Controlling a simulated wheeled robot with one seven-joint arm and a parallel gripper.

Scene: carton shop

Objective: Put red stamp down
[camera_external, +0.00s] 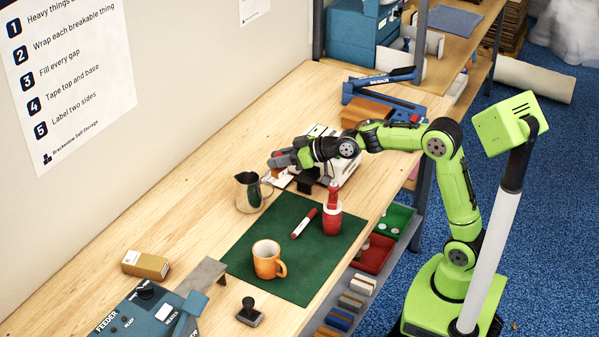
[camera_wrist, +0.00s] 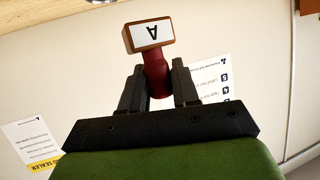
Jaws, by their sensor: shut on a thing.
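The red stamp shows in the wrist view: a red handle (camera_wrist: 157,78) with a wooden block (camera_wrist: 148,34) at its end that bears a white face with a letter A, upside down in the picture. My gripper (camera_wrist: 157,88) is shut on the red handle, one dark finger on each side. In the external view my gripper (camera_external: 283,159) is held out level over the bench, near the wall side and above the area behind the metal jug. I cannot make out the stamp clearly there.
A green mat (camera_external: 245,246) holds an orange mug (camera_external: 267,260), a red marker (camera_external: 304,223) and a red bottle (camera_external: 332,212). A metal jug (camera_external: 250,191) stands at the mat's edge. A white machine (camera_external: 342,166) is beside my gripper. Bare wood (camera_external: 190,215) lies left of the mat.

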